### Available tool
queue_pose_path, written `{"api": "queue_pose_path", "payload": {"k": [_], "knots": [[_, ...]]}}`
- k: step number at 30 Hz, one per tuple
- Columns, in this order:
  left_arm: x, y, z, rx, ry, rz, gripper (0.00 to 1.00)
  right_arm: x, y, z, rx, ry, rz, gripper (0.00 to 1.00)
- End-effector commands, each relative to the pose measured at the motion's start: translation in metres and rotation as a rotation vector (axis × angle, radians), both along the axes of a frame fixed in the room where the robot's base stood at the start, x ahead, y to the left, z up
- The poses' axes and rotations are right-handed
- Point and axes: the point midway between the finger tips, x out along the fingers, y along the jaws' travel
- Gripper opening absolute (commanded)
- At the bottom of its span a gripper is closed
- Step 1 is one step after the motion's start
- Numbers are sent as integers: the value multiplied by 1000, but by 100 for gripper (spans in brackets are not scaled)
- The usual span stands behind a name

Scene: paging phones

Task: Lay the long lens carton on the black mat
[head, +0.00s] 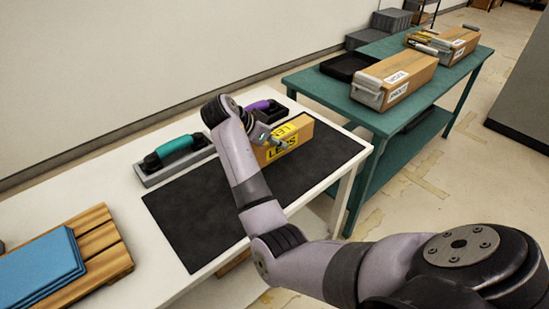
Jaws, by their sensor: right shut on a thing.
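The long lens carton (299,129) is a brown box with a yellow "LENS" label. It is over the back right part of the black mat (205,215), long side across the view. I cannot tell whether its underside touches the mat. My right gripper (272,141) is shut on the carton near its left end. My wrist and forearm hide that end and part of the mat. My left gripper is not in view.
A teal-handled phone (172,150) and a purple-handled one (262,108) sit behind the mat on the white table (120,165). A wooden pallet with blue sheets (42,268) is at front left. A green table (375,118) behind holds cartons (396,77) and a black tray (348,66).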

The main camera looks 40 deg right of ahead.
Motion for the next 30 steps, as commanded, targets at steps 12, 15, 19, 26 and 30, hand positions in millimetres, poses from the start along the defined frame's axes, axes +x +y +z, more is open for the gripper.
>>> {"api": "queue_pose_path", "payload": {"k": [12, 15, 19, 26, 30], "knots": [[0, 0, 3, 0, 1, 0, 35, -1, 0, -45, -1, 3, 0, 0], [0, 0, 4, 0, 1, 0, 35, 0, 0, -61, -1, 3, 0, 0], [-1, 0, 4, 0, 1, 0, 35, 0, 0, -72, -1, -1, 0, 0], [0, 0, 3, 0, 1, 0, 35, 0, 0, -73, -1, -2, 1, 0], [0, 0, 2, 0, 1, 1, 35, 0, 0, -75, 0, -1, 1, 39]]}}
